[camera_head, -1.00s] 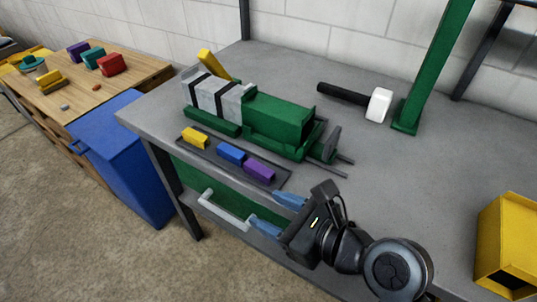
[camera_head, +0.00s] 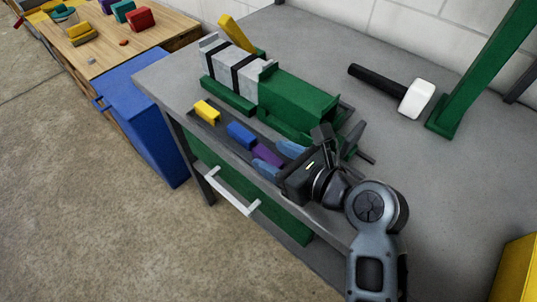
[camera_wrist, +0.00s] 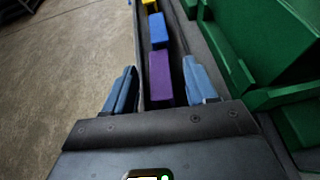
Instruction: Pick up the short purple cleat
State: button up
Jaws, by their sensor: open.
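The short purple cleat (camera_head: 267,154) lies in a narrow dark tray (camera_head: 222,126) along the front edge of the grey workbench, at the near end of a row with a blue cleat (camera_head: 241,134) and a yellow cleat (camera_head: 207,111). My gripper (camera_head: 279,158) is open at the purple cleat's near end. The fingers partly hide the cleat in the head view.
A green vise-like machine (camera_head: 295,104) holding grey strapped blocks stands just behind the tray. A mallet (camera_head: 415,98) and a green post (camera_head: 445,115) are farther back. A drawer handle (camera_head: 232,191) juts out below the bench edge. A blue bin (camera_head: 140,125) stands left.

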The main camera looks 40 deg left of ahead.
jog(key=shift+x, duration=0.95)
grip_shut()
